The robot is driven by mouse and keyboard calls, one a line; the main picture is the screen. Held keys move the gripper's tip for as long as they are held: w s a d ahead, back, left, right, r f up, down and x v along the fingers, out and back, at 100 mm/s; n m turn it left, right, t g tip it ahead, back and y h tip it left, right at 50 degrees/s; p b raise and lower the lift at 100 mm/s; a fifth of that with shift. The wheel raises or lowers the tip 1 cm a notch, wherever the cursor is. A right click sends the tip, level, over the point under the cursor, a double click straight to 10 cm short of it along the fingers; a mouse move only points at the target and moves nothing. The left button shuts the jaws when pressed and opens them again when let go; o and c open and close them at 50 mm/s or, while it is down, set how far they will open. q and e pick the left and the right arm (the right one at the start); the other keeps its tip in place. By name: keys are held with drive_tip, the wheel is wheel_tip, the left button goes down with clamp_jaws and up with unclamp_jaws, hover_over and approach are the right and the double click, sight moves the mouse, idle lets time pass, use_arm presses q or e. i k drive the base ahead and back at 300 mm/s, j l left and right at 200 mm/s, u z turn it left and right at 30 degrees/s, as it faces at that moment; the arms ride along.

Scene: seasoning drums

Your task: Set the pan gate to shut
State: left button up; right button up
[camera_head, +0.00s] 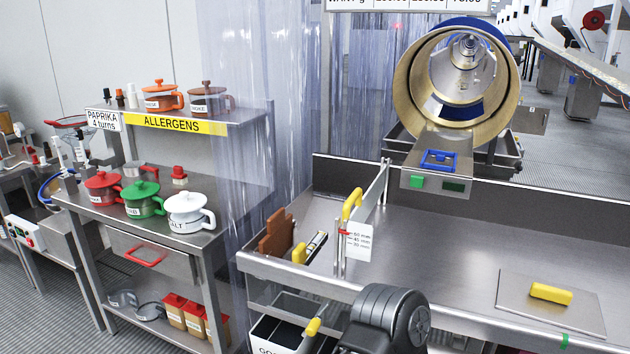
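A red pointer (344,233) sits near the 60 mm mark. The plate's lower edge is partly hidden, so I cannot tell the gap under it exactly. A dark grey part of my arm rises at the bottom centre, in front of the pan's front edge. Neither of my grippers shows in this view.
A yellow-handled flat plate (525,306) lies on the pan's right. A brown block (277,236) and a yellow-ended tool (309,249) are left of the gate. A drum (405,95) stands behind. A shelf with lidded pots (190,212) is left. The pan's middle is clear.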

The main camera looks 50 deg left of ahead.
sight(364, 206)
drive_tip(key=k+j, duration=0.15)
drive_tip(key=j, duration=0.15)
drive_tip(key=k+j, duration=0.15)
drive_tip(key=j, duration=0.2)
drive_tip(key=k+j, duration=0.1)
drive_tip(key=j, duration=0.2)
drive_tip(key=k+j, duration=0.15)
drive_tip(key=j, duration=0.15)
